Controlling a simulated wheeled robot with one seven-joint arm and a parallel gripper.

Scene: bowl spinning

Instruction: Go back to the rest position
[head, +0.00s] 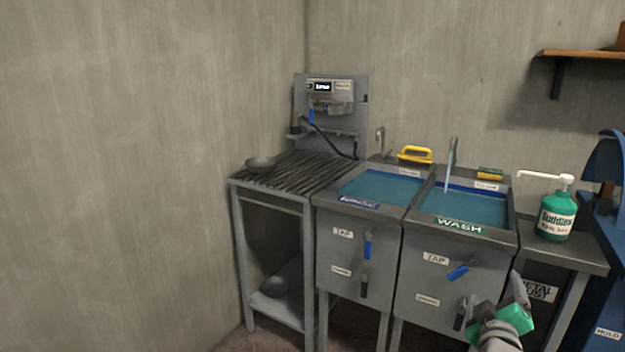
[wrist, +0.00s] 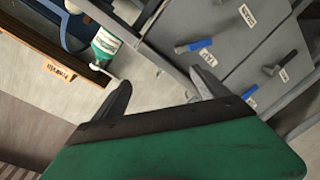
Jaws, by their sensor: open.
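My gripper (head: 520,300) is at the lower right of the head view, in front of the wash sink (head: 470,207). In the wrist view my gripper (wrist: 163,90) shows two dark fingers spread apart with nothing between them. One metal bowl (head: 261,164) sits on the slatted rack (head: 320,172) left of the sinks. My gripper is well apart from both bowls.
A second water-filled sink (head: 380,188) stands between the rack and the wash sink. Blue tap handles (head: 458,272) stick out from the sink fronts near my gripper. A green soap bottle (head: 556,215) stands on the counter at right, beside a blue machine (head: 600,240). The left side is bare wall.

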